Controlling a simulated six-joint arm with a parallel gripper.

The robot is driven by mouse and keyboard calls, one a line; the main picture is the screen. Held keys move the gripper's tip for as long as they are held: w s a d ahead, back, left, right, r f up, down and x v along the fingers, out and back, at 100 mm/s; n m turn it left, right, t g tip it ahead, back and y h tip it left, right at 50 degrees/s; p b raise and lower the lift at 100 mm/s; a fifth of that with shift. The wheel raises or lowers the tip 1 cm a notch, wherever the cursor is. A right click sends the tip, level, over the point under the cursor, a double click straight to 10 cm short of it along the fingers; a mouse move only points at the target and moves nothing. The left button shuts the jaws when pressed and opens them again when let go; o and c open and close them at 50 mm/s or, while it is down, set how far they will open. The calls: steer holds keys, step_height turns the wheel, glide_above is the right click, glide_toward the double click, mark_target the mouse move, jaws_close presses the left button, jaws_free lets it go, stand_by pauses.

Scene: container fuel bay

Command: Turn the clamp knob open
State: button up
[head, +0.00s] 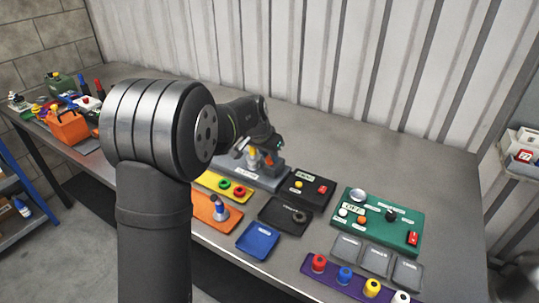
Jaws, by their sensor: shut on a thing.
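A grey clamp fixture (264,177) with a label on its front stands behind the small trays, in the middle of the table. My gripper (259,150) points down over it from behind my large arm joint. It is shut on the clamp knob, at the top of the fixture. Small orange and yellow parts show around the fingertips, but they are too small to tell apart clearly. The knob's turn angle and any gap under the clamp cannot be made out. My arm hides the area left of the fixture.
A dark box (312,176) and a green panel (345,237) stand right. The table's back right is clear.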

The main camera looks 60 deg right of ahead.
steer(key=shift+w+m+g, duration=0.1)
steer(key=shift+m+g, duration=0.2)
steer(key=shift+m, duration=0.7)
steer(key=o, duration=1)
steer(key=v, duration=1.7)
steer(key=shift+w+d+r, duration=0.1)
steer(key=shift+w+r, duration=0.1)
steer(key=shift+r, duration=0.05)
